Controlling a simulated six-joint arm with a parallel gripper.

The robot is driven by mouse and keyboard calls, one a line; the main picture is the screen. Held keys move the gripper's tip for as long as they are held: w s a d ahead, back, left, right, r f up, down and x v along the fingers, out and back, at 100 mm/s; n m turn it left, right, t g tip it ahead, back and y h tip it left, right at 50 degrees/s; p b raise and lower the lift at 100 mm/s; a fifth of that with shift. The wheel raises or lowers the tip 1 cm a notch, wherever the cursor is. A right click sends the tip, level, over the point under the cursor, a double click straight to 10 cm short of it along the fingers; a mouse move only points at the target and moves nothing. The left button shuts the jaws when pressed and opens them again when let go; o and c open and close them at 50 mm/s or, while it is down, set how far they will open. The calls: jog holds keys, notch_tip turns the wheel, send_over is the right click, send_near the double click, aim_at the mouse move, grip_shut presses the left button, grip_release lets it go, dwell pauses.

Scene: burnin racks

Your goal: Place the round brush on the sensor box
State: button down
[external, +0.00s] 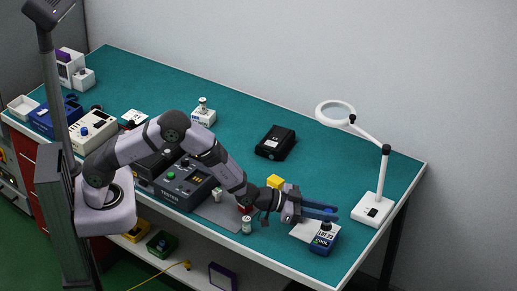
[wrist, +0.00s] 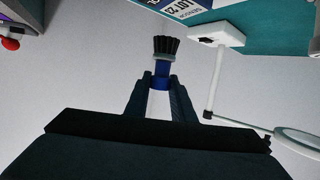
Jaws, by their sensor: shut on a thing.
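My gripper (wrist: 160,88) is shut on the blue handle of the round brush (wrist: 165,55) in the wrist view. The black bristles and grey collar stick out beyond the fingertips. In the external view my gripper (external: 322,210) points right, roughly level, near the front right of the bench. The brush is hard to make out there. The sensor box (external: 325,243) is a blue box with a white label, on the bench just below my gripper in the picture. The brush appears apart from the box.
A white magnifier lamp (external: 373,208) stands to the right of my gripper. A white sheet (external: 303,231) lies beside the sensor box. The back right of the bench is clear.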

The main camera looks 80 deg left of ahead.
aim_at(326, 222)
jog(key=shift+f+p, duration=0.7)
jog(key=shift+f, duration=1.4)
jog(key=shift+f, duration=0.2)
jog(key=c, duration=1.5)
grip_release()
jog(key=shift+r, duration=0.15)
jog(key=shift+r, duration=0.15)
jog(key=shift+s+a, duration=0.1)
jog(key=shift+s, duration=0.5)
jog(key=b+v, duration=0.3)
jog(key=v, duration=0.8)
jog(key=shift+r, duration=0.1)
